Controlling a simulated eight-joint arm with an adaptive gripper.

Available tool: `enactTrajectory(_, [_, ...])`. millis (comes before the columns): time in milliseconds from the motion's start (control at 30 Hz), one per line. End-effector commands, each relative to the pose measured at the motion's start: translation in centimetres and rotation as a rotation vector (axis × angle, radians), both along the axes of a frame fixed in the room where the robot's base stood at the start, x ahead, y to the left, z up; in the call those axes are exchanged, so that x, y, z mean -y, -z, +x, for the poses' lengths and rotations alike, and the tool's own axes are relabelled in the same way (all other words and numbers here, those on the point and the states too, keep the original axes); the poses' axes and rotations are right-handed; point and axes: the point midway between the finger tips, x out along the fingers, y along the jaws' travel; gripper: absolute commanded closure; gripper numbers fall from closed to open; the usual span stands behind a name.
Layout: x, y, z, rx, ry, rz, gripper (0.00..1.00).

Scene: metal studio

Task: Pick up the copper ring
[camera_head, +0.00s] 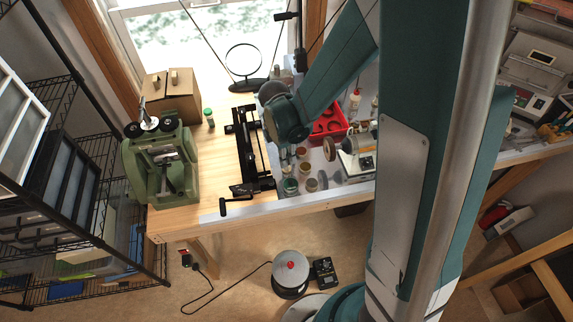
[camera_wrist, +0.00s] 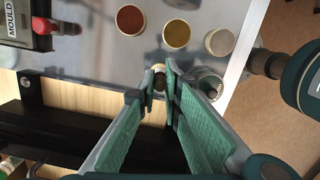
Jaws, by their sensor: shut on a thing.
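My gripper (camera_wrist: 160,78) is shut in the wrist view, its two green-padded fingers meeting near the middle of the picture. In the head view my gripper (camera_head: 289,166) points down over the bench near the small jars, and the ring is too small to make out there.
Several small jars (camera_head: 290,187) stand close by at the bench's front edge. A black slotted metal frame (camera_head: 245,150) lies to the left. A red tray (camera_head: 328,124) and a motor with a round wheel (camera_head: 329,149) are to the right. A green machine (camera_head: 160,170) stands farther left.

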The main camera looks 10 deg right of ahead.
Motion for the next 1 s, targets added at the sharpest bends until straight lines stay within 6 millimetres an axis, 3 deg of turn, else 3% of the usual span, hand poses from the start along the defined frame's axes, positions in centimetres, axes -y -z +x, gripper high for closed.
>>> enactTrajectory(467, [0.0, -1.1, 0.0, 0.000, 0.000, 0.000, 0.99])
enactTrajectory(1000, [0.0, -6.7, 0.0, 0.000, 0.000, 0.000, 0.99])
